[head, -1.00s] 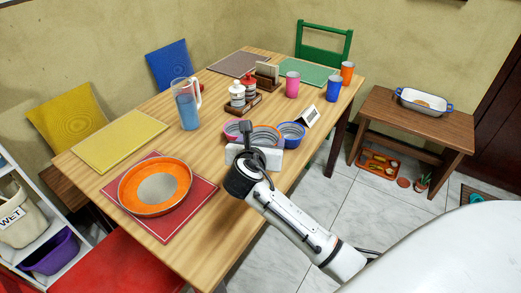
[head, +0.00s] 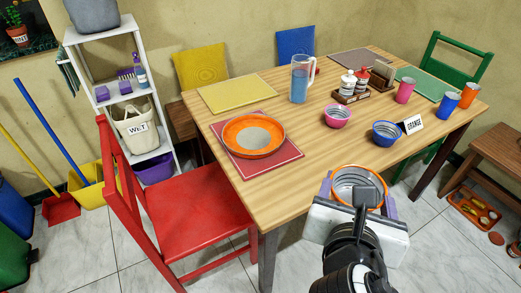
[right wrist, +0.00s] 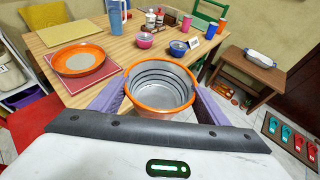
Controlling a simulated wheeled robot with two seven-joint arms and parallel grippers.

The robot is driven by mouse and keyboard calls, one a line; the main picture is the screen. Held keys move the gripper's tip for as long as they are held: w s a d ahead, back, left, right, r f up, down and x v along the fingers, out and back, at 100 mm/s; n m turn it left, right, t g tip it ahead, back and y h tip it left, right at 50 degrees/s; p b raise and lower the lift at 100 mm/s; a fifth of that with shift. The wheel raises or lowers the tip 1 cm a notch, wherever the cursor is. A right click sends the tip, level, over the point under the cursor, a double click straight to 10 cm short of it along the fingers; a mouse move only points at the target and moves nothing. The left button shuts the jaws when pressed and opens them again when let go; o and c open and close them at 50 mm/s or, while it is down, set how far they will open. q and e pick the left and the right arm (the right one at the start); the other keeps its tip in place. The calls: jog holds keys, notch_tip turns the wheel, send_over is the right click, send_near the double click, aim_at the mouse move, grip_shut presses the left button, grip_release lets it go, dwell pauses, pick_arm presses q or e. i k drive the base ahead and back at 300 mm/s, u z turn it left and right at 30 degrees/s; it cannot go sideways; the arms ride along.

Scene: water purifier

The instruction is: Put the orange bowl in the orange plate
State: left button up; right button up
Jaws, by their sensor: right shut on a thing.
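The orange bowl has an orange rim and a grey ringed inside; it shows in the head view (head: 357,185) and the right wrist view (right wrist: 160,85). My right gripper (head: 358,190) is shut on it, with a purple finger on each side, and holds it upright off the table's front edge. The orange plate (head: 254,120) has a grey middle and lies on a red placemat (head: 275,167) at the table's left end. It is empty and also shows in the right wrist view (right wrist: 80,72). The bowl is apart from the plate, to its right. My left gripper is not in view.
A pink bowl (head: 336,117) and a blue bowl (head: 386,133) stand on the wooden table (head: 300,140). Behind them are a water pitcher (head: 300,78) and a condiment rack (head: 352,97). A red chair (head: 195,217) stands at the table's near left side.

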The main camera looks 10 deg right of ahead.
aim_at(254, 138)
jog(key=k, duration=0.8)
jog(key=u, duration=1.2)
jog(key=i, duration=1.65)
jog(key=z, duration=1.05)
jog(key=i, duration=0.25)
jog(key=z, duration=0.15)
